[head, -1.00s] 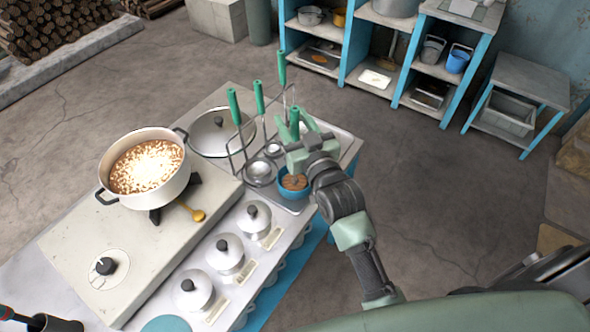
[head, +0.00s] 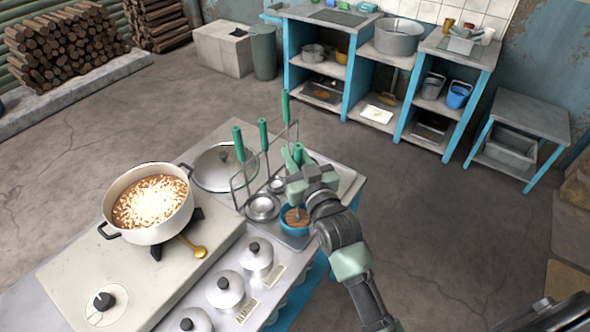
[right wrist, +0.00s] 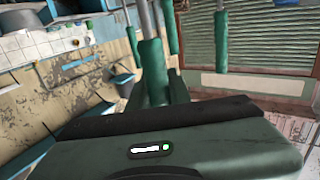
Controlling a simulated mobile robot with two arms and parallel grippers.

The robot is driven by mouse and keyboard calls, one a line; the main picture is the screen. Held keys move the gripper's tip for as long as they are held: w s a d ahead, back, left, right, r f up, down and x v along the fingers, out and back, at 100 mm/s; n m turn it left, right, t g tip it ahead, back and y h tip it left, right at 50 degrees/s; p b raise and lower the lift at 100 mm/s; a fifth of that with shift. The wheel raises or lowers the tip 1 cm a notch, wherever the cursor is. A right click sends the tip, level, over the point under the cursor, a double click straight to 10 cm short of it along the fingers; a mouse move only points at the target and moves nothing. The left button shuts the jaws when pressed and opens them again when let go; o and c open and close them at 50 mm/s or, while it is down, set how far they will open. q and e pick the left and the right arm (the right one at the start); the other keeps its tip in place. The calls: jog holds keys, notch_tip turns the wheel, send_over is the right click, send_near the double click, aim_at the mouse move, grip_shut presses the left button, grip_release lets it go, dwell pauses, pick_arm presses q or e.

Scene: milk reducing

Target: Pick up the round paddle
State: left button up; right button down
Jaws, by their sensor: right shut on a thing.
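Several green-handled utensils hang on a wire rack (head: 236,188) at the counter's back right. Their handles stand upright, at the left (head: 239,143), in the middle (head: 263,134) and at the back (head: 285,104). My right gripper (head: 300,168) is at the rack's right end, shut on another green handle (head: 298,153). That handle also stands between the fingers in the right wrist view (right wrist: 152,72). Its lower end is hidden by my gripper, so I cannot tell whether it is the round paddle. My left gripper is out of view.
A white pot (head: 150,233) of food stands on the stove at left, with a golden spoon (head: 194,246) beside it. Lidded canisters (head: 226,290) line the front. Open floor lies to the right.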

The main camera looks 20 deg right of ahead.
notch_tip(320, 180, up, 20)
jog(key=shift+b, duration=0.4)
jog(key=shift+f, duration=0.15)
